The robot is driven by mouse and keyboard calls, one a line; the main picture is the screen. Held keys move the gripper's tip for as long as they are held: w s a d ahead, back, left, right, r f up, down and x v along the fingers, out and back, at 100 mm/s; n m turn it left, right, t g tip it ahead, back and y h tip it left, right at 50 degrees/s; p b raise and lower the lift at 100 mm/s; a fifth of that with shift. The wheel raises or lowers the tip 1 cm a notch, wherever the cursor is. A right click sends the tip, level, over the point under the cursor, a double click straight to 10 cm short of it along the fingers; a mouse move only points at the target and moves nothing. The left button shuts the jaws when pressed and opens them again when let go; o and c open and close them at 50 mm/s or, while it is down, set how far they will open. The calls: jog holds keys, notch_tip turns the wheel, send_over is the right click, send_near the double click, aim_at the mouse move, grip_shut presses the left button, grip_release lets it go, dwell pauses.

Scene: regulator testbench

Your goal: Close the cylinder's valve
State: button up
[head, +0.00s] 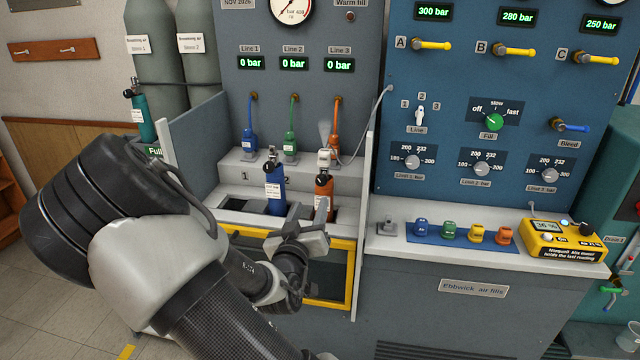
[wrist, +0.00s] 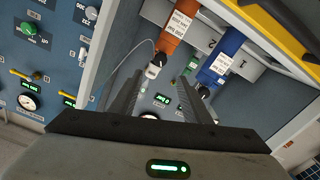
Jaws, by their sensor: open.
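An orange cylinder (head: 322,187) stands upright in a bay of the bench, with a pale valve (head: 324,157) on top. A faint whitish plume shows above that valve. A blue cylinder (head: 275,190) with a black valve (head: 270,163) stands to its left. My gripper (head: 308,212) is open and empty, in front of the two cylinders and low. In the wrist view, the orange cylinder (wrist: 178,22) and its valve (wrist: 153,71) appear by the left fingertip of my gripper (wrist: 160,76). The blue cylinder (wrist: 230,45) and its valve (wrist: 204,91) lie to the right. I see no contact.
Blue, green and orange hose ends (head: 335,138) hang behind the cylinders. A yellow-edged guard (head: 349,275) fronts the bay, with a side panel (head: 196,145) at left. A yellow meter (head: 560,243) and coloured blocks sit on the right shelf. A teal cylinder (head: 142,112) stands far left.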

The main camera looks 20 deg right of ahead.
aim_at(321, 181)
jog(key=b+x, duration=0.1)
jog(key=x, duration=1.2)
jog(key=shift+w+d, duration=0.25)
jog(key=shift+w, duration=0.1)
jog(key=c, duration=1.1)
